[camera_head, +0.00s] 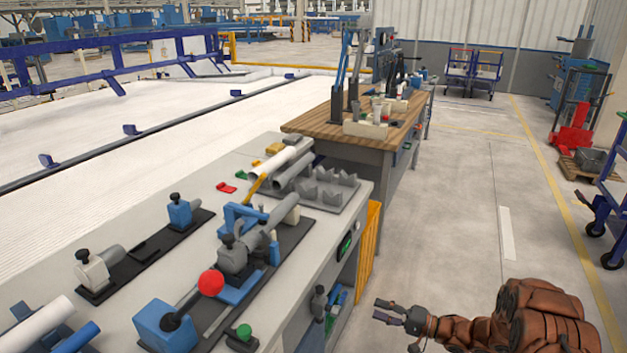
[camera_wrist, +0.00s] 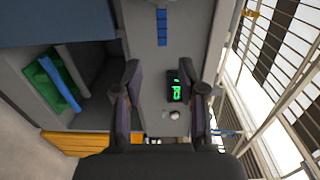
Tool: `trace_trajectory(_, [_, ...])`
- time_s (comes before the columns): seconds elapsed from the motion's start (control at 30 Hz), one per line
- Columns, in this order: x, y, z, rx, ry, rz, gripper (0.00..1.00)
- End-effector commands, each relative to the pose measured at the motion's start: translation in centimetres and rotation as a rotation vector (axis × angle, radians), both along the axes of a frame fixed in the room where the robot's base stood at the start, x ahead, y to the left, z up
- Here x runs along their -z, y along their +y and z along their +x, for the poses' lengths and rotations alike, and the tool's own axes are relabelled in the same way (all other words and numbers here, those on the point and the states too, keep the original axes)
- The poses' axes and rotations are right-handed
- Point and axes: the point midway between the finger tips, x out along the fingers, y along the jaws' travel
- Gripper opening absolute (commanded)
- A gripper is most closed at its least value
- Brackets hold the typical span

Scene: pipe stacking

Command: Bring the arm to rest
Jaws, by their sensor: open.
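My gripper (camera_head: 392,313) is at the lower right in the head view, at the end of my brown arm. It is beside the workbench's front side, over the aisle floor, and its fingers point left toward the bench. In the wrist view my gripper (camera_wrist: 165,85) shows two dark fingers spread apart with nothing between them. Beyond the fingers is a grey panel (camera_wrist: 150,60) with a small black display with green digits (camera_wrist: 176,86). It cannot be told how far the fingertips are from the panel.
The workbench (camera_head: 345,205) carries a red-knobbed lever (camera_head: 210,283), clamps, and pipes (camera_head: 280,160) by a grey notched rack (camera_head: 335,192). A wooden table (camera_head: 300,122) stands behind. The aisle floor (camera_head: 465,190) is clear; a blue cart (camera_head: 605,215) stands right.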

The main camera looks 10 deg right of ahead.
Motion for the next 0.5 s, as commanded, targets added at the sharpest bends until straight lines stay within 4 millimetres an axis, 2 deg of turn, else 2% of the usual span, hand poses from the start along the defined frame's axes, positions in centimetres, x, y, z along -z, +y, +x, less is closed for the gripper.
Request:
trace_trajectory(0.13, [-0.7, -1.2, 2.3, 0.057, -0.027, -0.141, 0.41])
trace_trajectory(0.27, [-1.7, -3.3, 5.1, 0.139, -0.058, -0.334, 0.41])
trace_trajectory(0.5, [-5.0, -7.7, 9.0, 0.275, -0.102, -0.68, 0.41])
